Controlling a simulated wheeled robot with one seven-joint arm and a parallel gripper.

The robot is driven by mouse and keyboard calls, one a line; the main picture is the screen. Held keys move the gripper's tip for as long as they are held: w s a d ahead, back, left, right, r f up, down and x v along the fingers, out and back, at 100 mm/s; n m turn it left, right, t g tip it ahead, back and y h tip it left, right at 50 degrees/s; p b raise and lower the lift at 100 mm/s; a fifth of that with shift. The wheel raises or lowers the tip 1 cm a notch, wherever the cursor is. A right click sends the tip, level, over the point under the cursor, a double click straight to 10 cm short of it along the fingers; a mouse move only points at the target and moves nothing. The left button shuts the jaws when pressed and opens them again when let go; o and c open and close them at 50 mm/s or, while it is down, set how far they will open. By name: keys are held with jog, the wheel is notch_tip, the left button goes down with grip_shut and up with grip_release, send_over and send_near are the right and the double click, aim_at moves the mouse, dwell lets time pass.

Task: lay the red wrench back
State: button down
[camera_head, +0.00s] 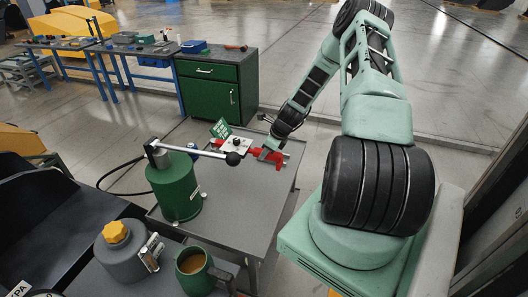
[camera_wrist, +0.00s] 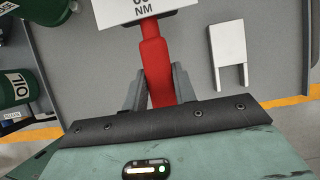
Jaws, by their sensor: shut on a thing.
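The red wrench (camera_wrist: 155,62) lies lengthwise between the fingers of my gripper (camera_wrist: 159,88) in the wrist view, and the fingers are shut on it. Its lower end is hidden by the gripper body. Its upper end meets a white plate (camera_wrist: 128,12) lettered "NM", partly cut off by the frame. In the head view my gripper (camera_head: 268,154) holds the red wrench (camera_head: 278,164) over the right part of the grey table (camera_head: 238,190). I cannot tell whether the wrench touches the table.
A white forked piece (camera_wrist: 228,58) lies right of the wrench. A green canister (camera_head: 176,188) with a lever reaching toward the wrench stands on the table's left. A green mug (camera_head: 195,268) and grey can (camera_head: 122,250) are nearer.

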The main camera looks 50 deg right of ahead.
jog(key=shift+f+b, duration=3.1)
jog(key=shift+f, duration=1.3)
jog(key=c, duration=1)
grip_release()
jog(key=shift+s, duration=0.1)
jog(key=shift+c, duration=0.2)
jog(key=b+v, duration=0.4)
jog(key=v, duration=1.3)
jog(key=shift+d+r, duration=0.15)
jog(key=shift+r, duration=0.1)
